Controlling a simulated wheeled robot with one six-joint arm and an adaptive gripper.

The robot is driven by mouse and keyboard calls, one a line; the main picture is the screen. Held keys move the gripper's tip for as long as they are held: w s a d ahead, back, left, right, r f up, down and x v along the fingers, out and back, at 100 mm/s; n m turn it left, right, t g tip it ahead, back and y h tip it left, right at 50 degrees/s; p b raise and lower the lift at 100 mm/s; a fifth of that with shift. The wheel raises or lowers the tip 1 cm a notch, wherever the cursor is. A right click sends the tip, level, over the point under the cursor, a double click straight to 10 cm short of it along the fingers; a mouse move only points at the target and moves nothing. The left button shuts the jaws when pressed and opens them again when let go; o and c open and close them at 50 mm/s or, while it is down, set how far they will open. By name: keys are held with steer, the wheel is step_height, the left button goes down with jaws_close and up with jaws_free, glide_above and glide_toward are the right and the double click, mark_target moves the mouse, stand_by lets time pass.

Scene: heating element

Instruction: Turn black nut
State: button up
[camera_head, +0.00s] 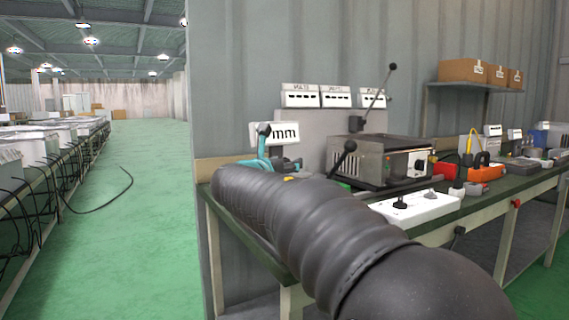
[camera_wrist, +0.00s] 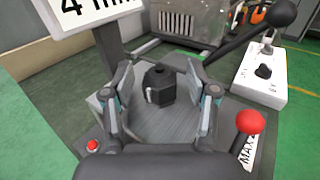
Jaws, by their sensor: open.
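The black nut (camera_wrist: 160,86) shows in the wrist view as a dark, faceted upright piece with a narrower top and a small pale mark on its side. It stands over a grey surface between the two fingers of my gripper (camera_wrist: 158,77). The gripper is open, with one finger to the left and one to the right of the nut, and a gap shows on each side. I cannot tell how far the fingertips are above the surface. In the head view my black arm covers the area and the nut does not show.
A red ball knob (camera_wrist: 249,122), a black ball-ended lever (camera_wrist: 272,22) and a white switch box (camera_wrist: 262,75) lie to the right.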

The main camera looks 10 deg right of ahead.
jaws_close()
steer(key=shift+w+r+h+p, duration=0.1)
steer(key=shift+r+h+p, duration=0.15)
steer(key=shift+p, duration=0.3)
steer(key=shift+f+m+g+h, duration=0.15)
steer(key=shift+m+g+h, duration=0.2)
steer(key=shift+m+g, duration=0.15)
jaws_free()
steer(key=v, duration=1.2)
